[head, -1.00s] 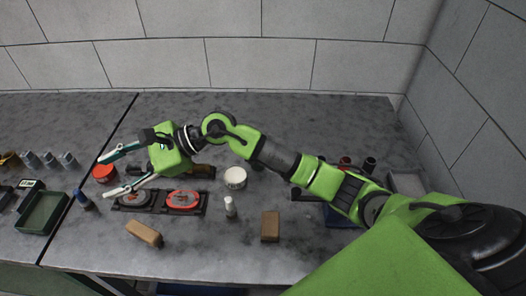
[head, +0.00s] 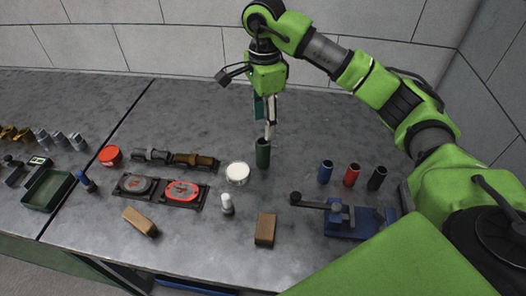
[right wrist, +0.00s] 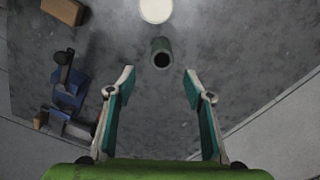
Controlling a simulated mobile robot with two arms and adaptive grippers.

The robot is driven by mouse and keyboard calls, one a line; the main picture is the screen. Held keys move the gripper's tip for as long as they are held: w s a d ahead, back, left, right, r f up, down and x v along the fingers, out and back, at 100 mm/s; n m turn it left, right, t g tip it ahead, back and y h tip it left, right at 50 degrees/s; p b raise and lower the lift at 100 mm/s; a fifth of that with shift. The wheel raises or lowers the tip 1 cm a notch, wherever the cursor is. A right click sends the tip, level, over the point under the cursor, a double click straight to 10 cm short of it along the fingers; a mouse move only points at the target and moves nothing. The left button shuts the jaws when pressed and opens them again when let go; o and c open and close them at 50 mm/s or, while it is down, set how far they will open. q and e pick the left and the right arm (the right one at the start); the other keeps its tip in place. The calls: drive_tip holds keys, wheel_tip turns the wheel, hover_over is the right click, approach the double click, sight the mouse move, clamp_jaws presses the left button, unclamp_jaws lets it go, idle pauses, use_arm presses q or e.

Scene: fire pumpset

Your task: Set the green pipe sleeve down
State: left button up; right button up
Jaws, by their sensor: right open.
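The green pipe sleeve (head: 263,154) stands upright on the grey bench, right of the white round tub. In the right wrist view the sleeve (right wrist: 161,53) shows its dark open top, ahead of and between the fingertips. My right gripper (head: 267,122) points down just behind and above the sleeve. In the right wrist view my right gripper (right wrist: 160,80) has its fingers wide apart with nothing between them. My left gripper is not in view.
A white tub (head: 237,173) and a small white bottle (head: 227,204) stand left of the sleeve. Blue (head: 325,172), red (head: 351,175) and black (head: 377,178) sleeves stand to the right, behind a blue vise (head: 345,220). Bench behind the sleeve is clear.

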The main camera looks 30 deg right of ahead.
sight(263, 141)
wheel_tip(263, 141, down, 4)
drive_tip(key=shift+d+r+p, duration=0.1)
drive_tip(key=shift+r+p, duration=0.15)
drive_tip(key=shift+p, duration=0.05)
drive_tip(key=shift+f+p, duration=0.35)
drive_tip(key=shift+f, duration=0.2)
drive_tip(key=f, duration=0.2)
drive_tip(key=f+p, duration=0.1)
drive_tip(key=shift+w+a+f, duration=0.1)
drive_tip(key=shift+a+f, duration=0.1)
drive_tip(key=shift+f, duration=0.15)
drive_tip(key=shift+f+p, duration=0.3)
drive_tip(key=shift+f, duration=0.1)
drive_tip(key=shift+r, duration=0.1)
clamp_jaws()
